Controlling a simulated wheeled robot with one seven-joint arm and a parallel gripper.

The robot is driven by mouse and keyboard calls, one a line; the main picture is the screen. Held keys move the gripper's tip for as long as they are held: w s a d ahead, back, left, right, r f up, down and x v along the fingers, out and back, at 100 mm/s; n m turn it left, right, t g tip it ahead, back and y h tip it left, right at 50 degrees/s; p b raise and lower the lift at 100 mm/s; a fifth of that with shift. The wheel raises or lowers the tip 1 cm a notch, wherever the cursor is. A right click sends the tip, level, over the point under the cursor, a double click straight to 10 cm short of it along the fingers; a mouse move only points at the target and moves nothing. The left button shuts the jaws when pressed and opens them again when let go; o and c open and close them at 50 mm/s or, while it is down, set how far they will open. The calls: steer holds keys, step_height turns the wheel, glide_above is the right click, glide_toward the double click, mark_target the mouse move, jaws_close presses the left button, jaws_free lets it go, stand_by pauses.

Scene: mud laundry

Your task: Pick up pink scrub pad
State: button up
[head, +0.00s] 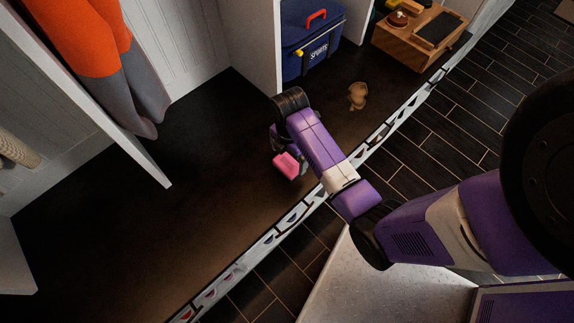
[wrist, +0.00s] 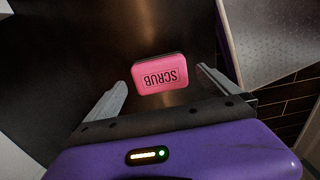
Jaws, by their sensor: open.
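The pink scrub pad (wrist: 159,75) lies on the dark surface in the wrist view, with the word SCRUB on its face and a dark edge along its far side. It is ahead of my gripper (wrist: 163,82), whose two fingers are spread apart, one to each side of the pad. In the head view the pad (head: 286,165) shows pink beside the end of my purple arm, partly hidden by it. My gripper's fingers are mostly hidden there. I cannot tell how far above the surface the fingers are.
The dark bench surface (head: 120,230) is clear to the left. A small brown figure (head: 357,95) stands to the right of my arm. A blue sports bag (head: 310,40) and a wooden box (head: 415,38) are at the back. Orange and grey clothing (head: 95,60) hangs at left.

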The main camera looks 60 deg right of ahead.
mark_target(287, 163)
steer(key=f, duration=0.3)
steer(key=f+b, duration=0.1)
steer(key=shift+w+a+f, duration=0.1)
steer(key=shift+a+f, duration=0.15)
steer(key=shift+f, duration=0.05)
steer(key=c, duration=1.2)
step_height(287, 163, up, 20)
steer(key=p, duration=0.5)
